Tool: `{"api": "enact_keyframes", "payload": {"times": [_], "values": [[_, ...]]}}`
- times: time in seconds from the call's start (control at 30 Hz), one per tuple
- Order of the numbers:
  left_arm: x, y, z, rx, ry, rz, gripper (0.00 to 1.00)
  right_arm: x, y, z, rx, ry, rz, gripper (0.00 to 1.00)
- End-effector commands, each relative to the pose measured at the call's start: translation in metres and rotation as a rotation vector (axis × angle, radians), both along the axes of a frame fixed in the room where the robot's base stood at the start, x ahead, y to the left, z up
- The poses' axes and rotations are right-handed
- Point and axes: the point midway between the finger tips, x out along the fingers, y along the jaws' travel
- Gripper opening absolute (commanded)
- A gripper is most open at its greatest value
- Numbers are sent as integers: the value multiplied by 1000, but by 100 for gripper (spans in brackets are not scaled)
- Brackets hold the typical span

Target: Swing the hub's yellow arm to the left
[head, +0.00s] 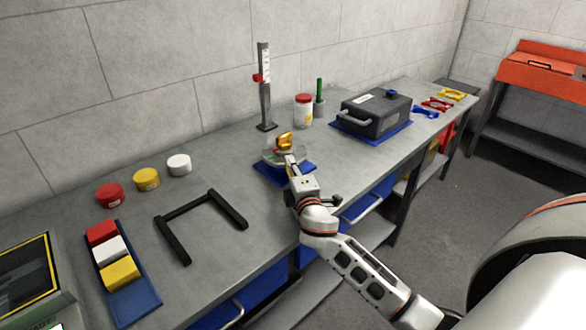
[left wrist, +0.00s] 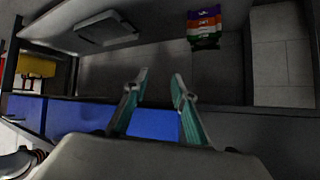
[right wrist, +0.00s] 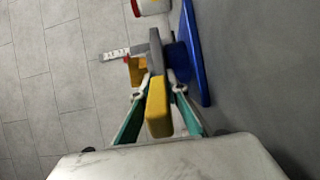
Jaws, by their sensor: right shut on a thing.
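The hub (head: 270,156) stands on a blue base plate (head: 268,172) near the middle of the bench in the head view. My gripper partly hides the hub. My left gripper (left wrist: 160,76) shows only in the left wrist view, open and empty, away from the hub.
Behind the hub stand a gauge post (head: 264,90) and a red-lidded jar (head: 303,110). A dark grey case (head: 376,113) sits to its right. A black U-shaped frame (head: 200,212) and colored blocks on a blue tray (head: 141,297) lie to the left.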

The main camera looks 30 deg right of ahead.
Motion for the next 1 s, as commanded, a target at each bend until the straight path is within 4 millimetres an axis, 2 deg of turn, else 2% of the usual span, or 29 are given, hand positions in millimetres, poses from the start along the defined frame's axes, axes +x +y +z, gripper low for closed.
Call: {"api": "enact_keyframes", "payload": {"times": [0.3, 0.6, 1.0], "values": [[-2, 2, -14, 12, 6, -2, 26, 6, 11, -6, 6, 4, -131, 0], [4, 8, -22, 30, -6, -2, 26, 10, 20, -6, 3, 5, -260, 0], [9, 10, -22, 42, -14, -2, 26, 12, 22, -2, 0, 3, -319, 0]]}}
